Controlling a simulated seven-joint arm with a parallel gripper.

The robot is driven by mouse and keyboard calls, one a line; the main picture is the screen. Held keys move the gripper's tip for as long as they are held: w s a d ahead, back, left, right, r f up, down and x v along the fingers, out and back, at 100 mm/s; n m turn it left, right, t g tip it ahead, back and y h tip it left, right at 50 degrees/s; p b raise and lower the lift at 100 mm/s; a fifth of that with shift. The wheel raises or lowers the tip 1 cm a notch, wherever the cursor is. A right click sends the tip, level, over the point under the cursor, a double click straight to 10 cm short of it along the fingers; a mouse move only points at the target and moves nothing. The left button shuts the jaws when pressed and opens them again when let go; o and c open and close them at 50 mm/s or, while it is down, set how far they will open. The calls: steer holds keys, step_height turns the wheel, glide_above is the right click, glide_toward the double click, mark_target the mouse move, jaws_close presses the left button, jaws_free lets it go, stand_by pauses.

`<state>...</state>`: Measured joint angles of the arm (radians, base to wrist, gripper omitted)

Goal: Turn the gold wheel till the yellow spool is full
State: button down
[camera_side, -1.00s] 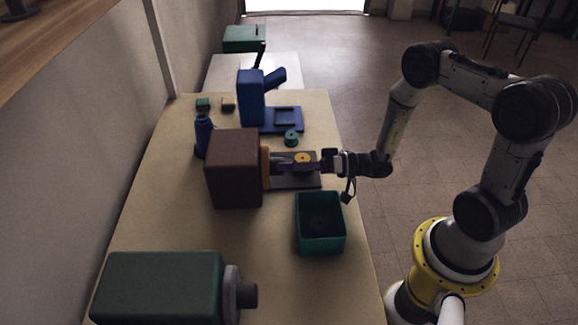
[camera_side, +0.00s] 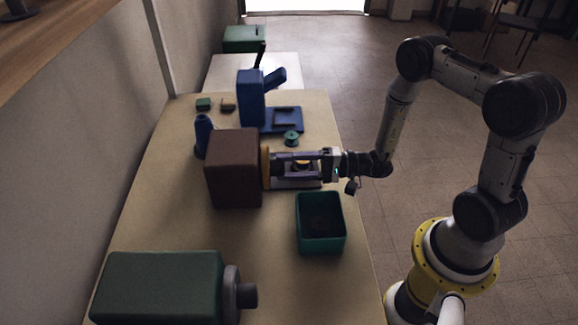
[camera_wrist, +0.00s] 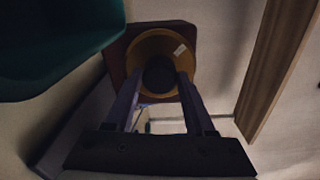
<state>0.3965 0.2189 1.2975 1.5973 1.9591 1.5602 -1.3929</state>
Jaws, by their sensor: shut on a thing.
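The gold wheel (camera_side: 265,166) is on the right face of a brown box (camera_side: 232,168). In the wrist view the gold wheel (camera_wrist: 140,52) is a ring with a dark hub (camera_wrist: 160,75) and a small pale mark at its upper right. My gripper (camera_side: 273,167) comes in level from the right; in the wrist view its fingers (camera_wrist: 160,88) close around the hub. The yellow spool (camera_side: 303,162) is on a plate right of the box. My fingers largely hide it, so I cannot tell how full it is.
A teal open bin (camera_side: 321,248) stands in front of my gripper. A blue machine (camera_side: 251,98) and a teal spool (camera_side: 291,139) are behind it. A dark blue bottle-like thing (camera_side: 203,138) is left of the box. A green machine (camera_side: 160,287) fills the front left.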

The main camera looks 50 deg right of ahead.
steer(key=m, duration=1.4)
steer(key=shift+d+m, duration=0.1)
steer(key=shift+m, duration=0.2)
steer(key=m, duration=0.3)
steer(key=shift+m, duration=0.3)
steer(key=m, duration=0.3)
steer(key=shift+m, duration=0.4)
steer(key=m, duration=0.3)
steer(key=shift+w+m, duration=0.1)
steer(key=shift+m, duration=2.1)
